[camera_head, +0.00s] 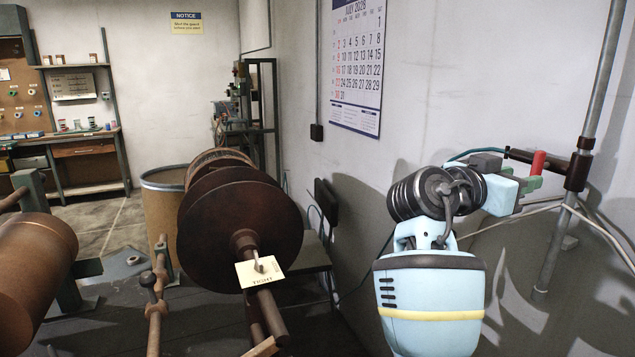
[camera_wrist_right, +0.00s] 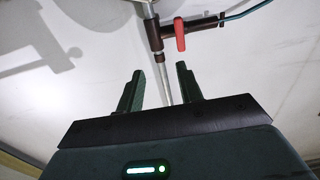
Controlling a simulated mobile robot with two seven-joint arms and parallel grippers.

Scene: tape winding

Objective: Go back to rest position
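My right arm reaches in from the lower right in the head view. Its right gripper (camera_head: 527,184) is up near a brown clamp on a grey upright pole (camera_head: 596,95). A red handle (camera_head: 538,162) shows just beyond the fingers. In the right wrist view the gripper's two dark green fingers (camera_wrist_right: 158,88) stand apart with nothing between them. The red handle (camera_wrist_right: 180,36) and the brown clamp (camera_wrist_right: 153,33) are ahead of the fingertips, clear of them. My left gripper is in neither view.
A large brown reel (camera_head: 215,215) with a small tag (camera_head: 260,272) stands left of my arm. A brown roller (camera_head: 35,270) is at the far left. A tan drum (camera_head: 160,215) stands behind the reel. The wall with a calendar (camera_head: 356,60) is close behind my right arm.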

